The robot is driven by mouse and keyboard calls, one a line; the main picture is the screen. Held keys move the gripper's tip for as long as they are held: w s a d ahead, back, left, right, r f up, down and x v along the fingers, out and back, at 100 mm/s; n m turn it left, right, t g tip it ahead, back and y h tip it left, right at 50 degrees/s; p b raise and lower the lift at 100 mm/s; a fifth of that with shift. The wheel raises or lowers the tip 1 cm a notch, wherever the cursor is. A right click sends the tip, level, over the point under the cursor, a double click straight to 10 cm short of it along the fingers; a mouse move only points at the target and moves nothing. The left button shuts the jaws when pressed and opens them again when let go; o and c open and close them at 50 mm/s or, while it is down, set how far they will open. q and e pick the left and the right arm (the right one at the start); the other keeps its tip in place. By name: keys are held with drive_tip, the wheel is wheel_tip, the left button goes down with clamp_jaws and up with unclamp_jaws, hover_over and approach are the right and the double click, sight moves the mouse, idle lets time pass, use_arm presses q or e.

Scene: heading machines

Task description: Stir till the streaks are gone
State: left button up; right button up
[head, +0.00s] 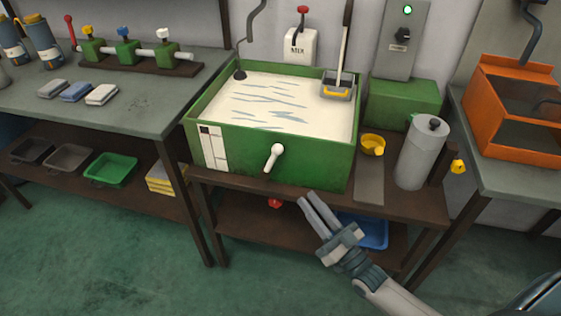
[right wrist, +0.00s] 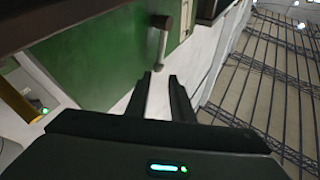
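A green tank (head: 225,155) holds a cream-white liquid (head: 300,119) with several blue-grey streaks (head: 257,98) on its surface. A white-and-grey crank handle (head: 273,158) sticks out of its front wall; a handle also shows on green in the right wrist view (right wrist: 161,24). A wall box marked MIX (head: 301,46) has a red-knobbed lever (head: 303,10). My right gripper (head: 308,199) is in front of the tank, below and right of the crank, touching nothing I can see. Its fingers stand apart and empty in the right wrist view (right wrist: 160,78). My left gripper is out of view.
A grey skimmer box (head: 338,88) with a yellow grip sits at the tank's right back corner. A yellow cup (head: 372,144) and grey cylinder (head: 420,152) stand right of the tank. A blue tray (head: 372,232) lies on the lower shelf. Open floor lies left.

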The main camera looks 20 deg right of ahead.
sight(280, 163)
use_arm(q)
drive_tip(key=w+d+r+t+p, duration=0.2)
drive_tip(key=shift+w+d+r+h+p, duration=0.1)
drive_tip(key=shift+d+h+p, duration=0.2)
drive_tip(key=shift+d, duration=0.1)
use_arm(e)
drive_tip(key=x, duration=1.4)
drive_tip(key=shift+w, duration=0.1)
clamp_jaws()
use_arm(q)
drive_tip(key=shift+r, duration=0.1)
use_arm(e)
drive_tip(key=shift+r, duration=0.1)
